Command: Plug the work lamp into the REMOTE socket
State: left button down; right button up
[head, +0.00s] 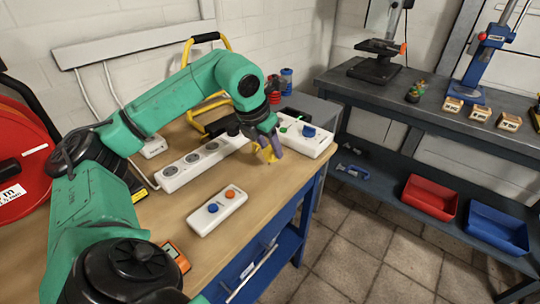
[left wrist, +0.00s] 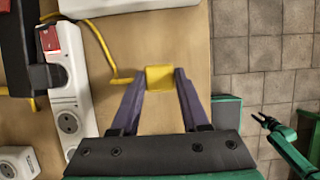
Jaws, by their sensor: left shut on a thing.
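My left gripper (head: 268,154) is shut on a yellow plug (left wrist: 160,78), held over the bench in front of the power strip. The plug sits between the fingertips in the left wrist view. The white power strip (head: 200,162) has several round sockets; in the left wrist view (left wrist: 69,122) it lies left of the fingers, apart from the plug, with a red patch near its far end. No readable REMOTE label shows. A yellow tubular frame with a black handle (head: 206,38), seemingly the work lamp, stands behind my arm. My right gripper (left wrist: 265,121) shows small over the floor.
A white box with blue and orange knobs (head: 217,208) lies near the front edge. Another white box with a blue knob (head: 309,138) lies at the far right. A yellow cable (left wrist: 108,48) runs left of the plug. A small white socket box (head: 152,147) stands by the wall.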

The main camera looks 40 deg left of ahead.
pick_arm(q)
notch_tip(320, 180, up, 16)
jog(key=p, duration=0.5)
jog(key=shift+f, duration=0.15)
jog(key=m+h, duration=0.3)
jog(key=m, duration=0.4)
send_over(270, 150)
jog(key=w+d, duration=0.1)
jog(key=d, duration=0.3)
notch_tip(270, 150, down, 7)
jog(key=d+f+m+g+h, duration=0.2)
jog(key=d+f+m+g, duration=0.3)
jog(key=f+m, duration=0.4)
jog(key=s+d+f+m+g+y, duration=0.2)
jog(key=s+d+f+m, duration=0.2)
jog(key=f+m, duration=0.3)
jog(key=s+d+f+m+g+y, duration=0.1)
jog(key=s+d+f+m+y, duration=0.2)
jog(key=m, duration=1)
notch_tip(270, 150, down, 4)
jog(key=shift+s+d+r+g, duration=0.1)
jog(key=shift+s+d+g, duration=0.3)
jog(key=shift+s+d, duration=0.15)
